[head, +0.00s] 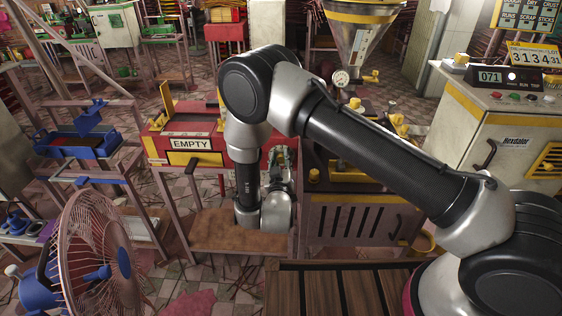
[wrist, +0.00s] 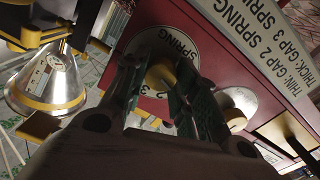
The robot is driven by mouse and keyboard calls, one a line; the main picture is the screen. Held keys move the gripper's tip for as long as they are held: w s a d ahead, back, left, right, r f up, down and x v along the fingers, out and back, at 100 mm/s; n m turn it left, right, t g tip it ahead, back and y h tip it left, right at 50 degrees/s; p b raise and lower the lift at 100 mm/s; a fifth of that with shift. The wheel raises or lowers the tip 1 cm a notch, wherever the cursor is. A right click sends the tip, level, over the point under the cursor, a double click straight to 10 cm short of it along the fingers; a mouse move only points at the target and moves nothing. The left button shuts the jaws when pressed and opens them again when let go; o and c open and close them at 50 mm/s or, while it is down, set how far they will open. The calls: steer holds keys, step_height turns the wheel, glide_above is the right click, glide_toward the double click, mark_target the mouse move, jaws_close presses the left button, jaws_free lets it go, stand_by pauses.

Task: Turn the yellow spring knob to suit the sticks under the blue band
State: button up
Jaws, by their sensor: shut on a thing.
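The yellow spring knob (wrist: 160,74) sits in the middle of a round pale dial lettered SPRING (wrist: 178,42) on a red machine face in the wrist view. My gripper (wrist: 163,88) has one finger on each side of this knob and is shut on it. The fingers hide much of the dial, and I cannot read the setting. A card (wrist: 262,35) beside it reads "THIN: GAP 2 SPRING" and "THICK: GAP 3 SPRING", with the ends cut off. In the head view my arm hides the knob. I cannot make out sticks under a blue band.
A second yellow knob (wrist: 235,119) on its own dial is close beside the gripper. The red machine (head: 165,135) bears an EMPTY sign (head: 190,144). A steel hopper (head: 361,40) stands behind, a cabinet (head: 500,125) at right, and a fan (head: 95,255) at front left.

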steer(key=shift+m, duration=0.3)
steer(key=m, duration=0.4)
steer(key=shift+m, duration=0.3)
steer(key=m, duration=0.5)
steer(key=shift+d, duration=0.15)
steer(key=m, duration=0.5)
steer(key=shift+f+m, duration=0.1)
steer(key=shift+m, duration=0.3)
steer(key=m, duration=0.5)
steer(key=shift+f, duration=0.1)
steer(key=shift+d+m, duration=0.1)
steer(key=shift+m, duration=0.2)
steer(key=o, duration=1)
